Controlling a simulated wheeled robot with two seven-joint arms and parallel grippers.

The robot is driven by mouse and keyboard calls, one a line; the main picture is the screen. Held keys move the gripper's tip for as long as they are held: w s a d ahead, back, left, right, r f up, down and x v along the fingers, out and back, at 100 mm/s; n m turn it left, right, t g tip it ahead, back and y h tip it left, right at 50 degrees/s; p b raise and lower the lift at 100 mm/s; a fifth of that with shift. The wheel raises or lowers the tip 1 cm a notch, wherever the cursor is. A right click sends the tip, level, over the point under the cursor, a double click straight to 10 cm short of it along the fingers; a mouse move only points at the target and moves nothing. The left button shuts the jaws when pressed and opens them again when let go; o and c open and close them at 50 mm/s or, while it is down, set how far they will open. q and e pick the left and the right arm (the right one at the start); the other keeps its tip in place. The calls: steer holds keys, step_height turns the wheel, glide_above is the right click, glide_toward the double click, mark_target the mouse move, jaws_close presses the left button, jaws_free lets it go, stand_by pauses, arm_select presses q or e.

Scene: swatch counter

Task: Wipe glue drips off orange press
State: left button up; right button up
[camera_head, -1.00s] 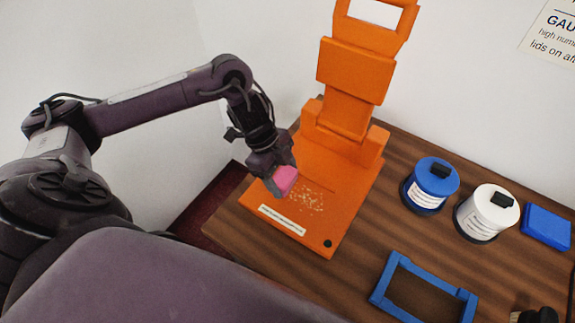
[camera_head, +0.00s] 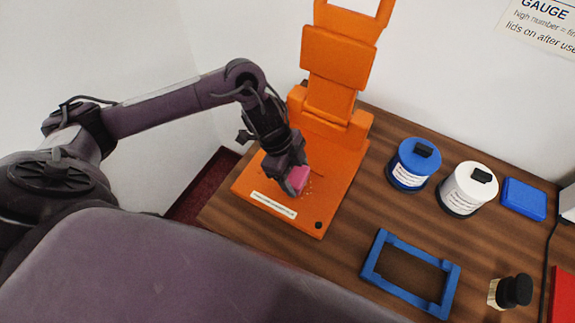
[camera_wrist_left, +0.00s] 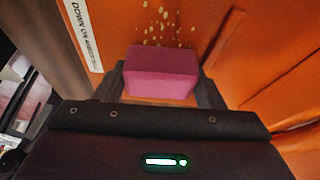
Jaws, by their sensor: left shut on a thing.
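The orange press (camera_head: 334,167) stands open on the wooden counter, its upper part raised at the back. My left gripper (camera_head: 296,185) is over the press's base plate, shut on a pink sponge block (camera_head: 301,176). In the left wrist view the pink block (camera_wrist_left: 162,73) sits between the two fingers, at or just above the orange plate (camera_wrist_left: 215,20). Pale glue drips (camera_wrist_left: 162,22) show on the plate beyond the block; a few specks also show beside it in the head view. Whether the block touches the plate is hard to tell. My right gripper is not in view.
A blue-lidded jar (camera_head: 412,164) and a white jar (camera_head: 467,189) stand right of the press, beside a blue block (camera_head: 524,198). A blue frame (camera_head: 410,296) lies in front.

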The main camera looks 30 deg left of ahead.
mark_target(317, 194)
arm_select(q)
steer(key=shift+d+p, duration=0.8)
steer(key=shift+d, duration=1.6)
steer(key=shift+s+r+p, duration=0.1)
steer(key=shift+s+p, duration=0.05)
steer(key=shift+p, duration=0.15)
steer(key=shift+a, duration=0.2)
steer(key=shift+a+f, duration=0.15)
steer(key=shift+a, duration=0.8)
steer(key=shift+a+f, duration=0.15)
steer(key=shift+a, duration=0.75)
